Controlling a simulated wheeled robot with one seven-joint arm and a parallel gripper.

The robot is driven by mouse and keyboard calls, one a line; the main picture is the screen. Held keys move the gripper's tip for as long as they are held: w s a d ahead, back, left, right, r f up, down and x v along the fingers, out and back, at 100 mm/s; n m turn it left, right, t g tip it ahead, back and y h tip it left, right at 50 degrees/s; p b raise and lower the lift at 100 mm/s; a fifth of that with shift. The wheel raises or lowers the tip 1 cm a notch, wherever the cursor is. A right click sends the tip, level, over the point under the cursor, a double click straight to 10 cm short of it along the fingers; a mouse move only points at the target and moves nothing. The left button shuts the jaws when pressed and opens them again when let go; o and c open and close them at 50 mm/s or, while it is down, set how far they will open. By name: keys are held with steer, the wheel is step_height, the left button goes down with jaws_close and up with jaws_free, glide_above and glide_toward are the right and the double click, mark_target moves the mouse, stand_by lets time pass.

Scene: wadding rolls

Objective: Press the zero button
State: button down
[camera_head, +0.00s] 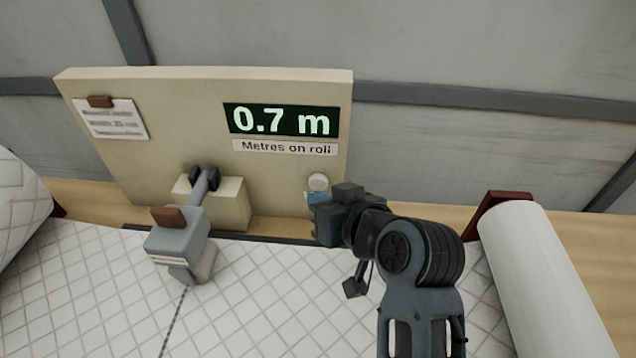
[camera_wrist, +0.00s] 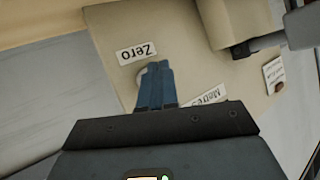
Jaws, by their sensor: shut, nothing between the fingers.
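The zero button (camera_head: 318,182) is a pale round knob low on the right of an upright beige panel (camera_head: 200,110). In the wrist view only a sliver of the button (camera_wrist: 142,73) shows beside my fingertips. A white label reading "Zero" (camera_wrist: 137,52) is next to it, upside down in that view. My gripper (camera_head: 317,198) is shut and empty, its blue fingers just in front of the button and pointing at the panel. The fingers (camera_wrist: 157,66) hide most of the button in the wrist view. I cannot tell whether they touch it. The display (camera_head: 281,120) reads 0.7 m.
A "Metres on roll" label (camera_head: 285,147) is under the display. A grey lever device (camera_head: 185,240) stands left, by a beige block (camera_head: 225,203). A clipped note (camera_head: 110,118) hangs top left. White quilted wadding (camera_head: 270,300) covers the table. A white roll (camera_head: 545,270) lies right.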

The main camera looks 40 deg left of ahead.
steer(key=shift+w+a, duration=0.1)
steer(key=shift+w+a, duration=0.15)
steer(key=shift+w, duration=0.1)
steer(key=shift+w+a, duration=0.25)
steer(key=shift+w, duration=0.15)
stand_by(0.8)
stand_by(0.4)
steer(key=shift+s+d+p, duration=0.3)
steer(key=shift+s+d, duration=0.2)
steer(key=shift+s, duration=0.3)
steer(key=shift+s+d+p, duration=0.35)
steer(key=shift+s+d, duration=0.1)
steer(key=shift+s, duration=0.25)
steer(key=shift+s+d+p, duration=0.3)
steer(key=shift+s+d, duration=0.1)
steer(key=shift+s, duration=0.3)
steer(key=shift+s+d+p, duration=0.35)
steer(key=shift+s+d, duration=0.1)
steer(key=shift+s, duration=0.25)
